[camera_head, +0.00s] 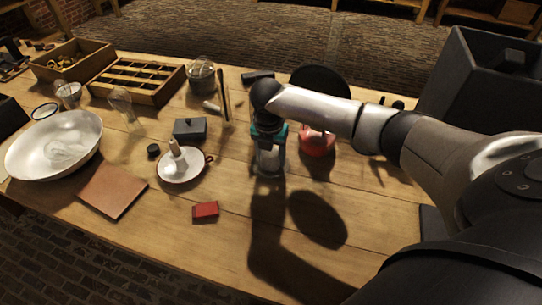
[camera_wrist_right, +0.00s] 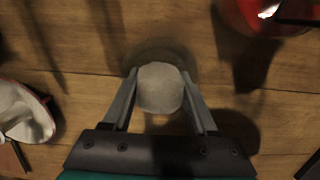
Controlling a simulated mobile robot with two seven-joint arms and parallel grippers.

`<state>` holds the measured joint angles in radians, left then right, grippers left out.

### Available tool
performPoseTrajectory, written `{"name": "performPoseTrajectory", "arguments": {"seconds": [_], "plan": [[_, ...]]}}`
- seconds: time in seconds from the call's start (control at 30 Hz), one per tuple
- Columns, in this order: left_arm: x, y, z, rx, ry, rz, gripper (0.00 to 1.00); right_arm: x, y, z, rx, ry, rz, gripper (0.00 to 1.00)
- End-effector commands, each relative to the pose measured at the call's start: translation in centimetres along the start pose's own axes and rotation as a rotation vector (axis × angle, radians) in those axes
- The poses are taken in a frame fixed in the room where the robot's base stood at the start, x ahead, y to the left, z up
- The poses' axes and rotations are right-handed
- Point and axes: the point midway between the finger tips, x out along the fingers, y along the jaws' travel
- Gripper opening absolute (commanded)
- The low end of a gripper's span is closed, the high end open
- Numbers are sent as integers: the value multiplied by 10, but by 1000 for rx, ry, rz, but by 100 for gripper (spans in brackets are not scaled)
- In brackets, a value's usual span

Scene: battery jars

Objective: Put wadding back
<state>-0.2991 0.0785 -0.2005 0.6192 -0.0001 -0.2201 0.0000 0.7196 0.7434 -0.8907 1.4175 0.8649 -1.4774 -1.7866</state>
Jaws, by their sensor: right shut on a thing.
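The wadding (camera_wrist_right: 160,87) is a pale, rounded lump between the fingers of my right gripper (camera_wrist_right: 159,76) in the right wrist view. The gripper is shut on it. A faint round glass rim (camera_wrist_right: 160,48) shows just beyond the wadding, looking like a clear jar on the table. In the head view my right gripper (camera_head: 268,147) points down, with the pale wadding (camera_head: 268,158) at its tips and clear glass around or below it. I cannot tell whether the wadding is inside the glass or above it. My left gripper is not in view.
A white saucer with a candle (camera_head: 181,164) stands left, near a dark box (camera_head: 190,128). A red object (camera_head: 318,142) stands close right. A red block (camera_head: 205,211) lies in front. A wooden divided tray (camera_head: 138,80) is at back left.

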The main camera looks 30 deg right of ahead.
Motion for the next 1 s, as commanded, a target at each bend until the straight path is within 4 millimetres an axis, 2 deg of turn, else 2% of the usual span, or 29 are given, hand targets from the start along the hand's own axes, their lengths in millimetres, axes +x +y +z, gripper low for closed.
{"name": "performPoseTrajectory", "arguments": {"seconds": [0.2, 0.23, 0.3, 0.57, 0.67, 0.77, 1.0], "plan": [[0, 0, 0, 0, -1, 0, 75, 3, 0, 0, 0, 0, 0, 7], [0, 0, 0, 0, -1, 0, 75, 2, 0, 0, 0, 0, 1, 62], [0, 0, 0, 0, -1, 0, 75, 2, 0, 0, 0, 0, 1, 70], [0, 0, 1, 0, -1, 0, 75, 2, 0, 0, 0, -1, 0, 71], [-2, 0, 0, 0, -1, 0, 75, -4, 0, 1, 0, -1, 1, 71], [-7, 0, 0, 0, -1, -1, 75, -20, 0, 2, 0, -3, 3, 71], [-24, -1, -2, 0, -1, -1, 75, -73, 1, 2, -1, -4, 4, 71]]}}
